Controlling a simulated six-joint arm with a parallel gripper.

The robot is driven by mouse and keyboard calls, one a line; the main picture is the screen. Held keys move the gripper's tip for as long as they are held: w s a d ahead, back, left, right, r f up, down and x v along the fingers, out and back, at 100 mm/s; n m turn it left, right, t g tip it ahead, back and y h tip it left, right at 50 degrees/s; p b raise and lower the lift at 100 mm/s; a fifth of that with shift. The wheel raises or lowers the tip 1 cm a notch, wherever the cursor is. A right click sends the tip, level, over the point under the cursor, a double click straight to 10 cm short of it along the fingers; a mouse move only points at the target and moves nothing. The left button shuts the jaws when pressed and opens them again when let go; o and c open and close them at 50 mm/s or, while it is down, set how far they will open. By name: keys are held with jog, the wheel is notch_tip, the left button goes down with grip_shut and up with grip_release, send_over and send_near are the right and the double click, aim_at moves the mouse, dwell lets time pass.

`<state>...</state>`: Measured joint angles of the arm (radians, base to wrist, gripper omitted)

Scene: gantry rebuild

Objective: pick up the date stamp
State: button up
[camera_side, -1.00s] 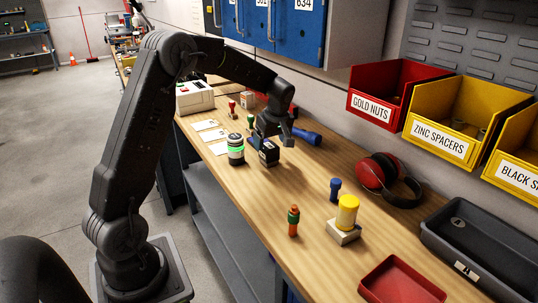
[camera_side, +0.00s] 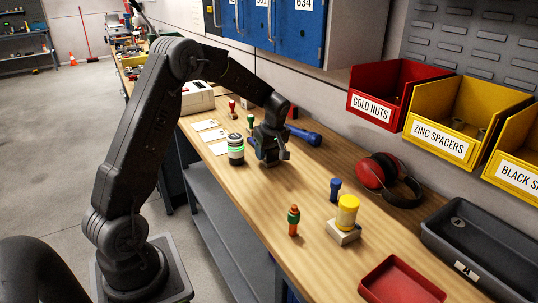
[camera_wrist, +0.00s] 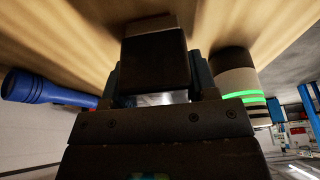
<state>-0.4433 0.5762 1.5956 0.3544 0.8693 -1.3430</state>
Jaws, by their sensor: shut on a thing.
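The date stamp, a dark block with a brownish base (camera_wrist: 155,58), sits between the two fingers of my gripper (camera_wrist: 158,80) in the wrist view. My gripper is shut on it. In the side view my gripper (camera_side: 269,152) is low over the bench and hides most of the stamp. I cannot tell whether the stamp's base touches the wood.
A grey and black cylinder with a green band (camera_side: 236,150) stands close left of my gripper. A blue flashlight (camera_side: 304,136) lies behind it. Red-handled (camera_side: 231,107) and green-handled (camera_side: 250,122) stamps stand farther back. The bench (camera_side: 300,180) is clear just right of my gripper.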

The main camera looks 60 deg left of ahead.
jog(key=c, duration=0.3)
jog(key=shift+r, duration=0.1)
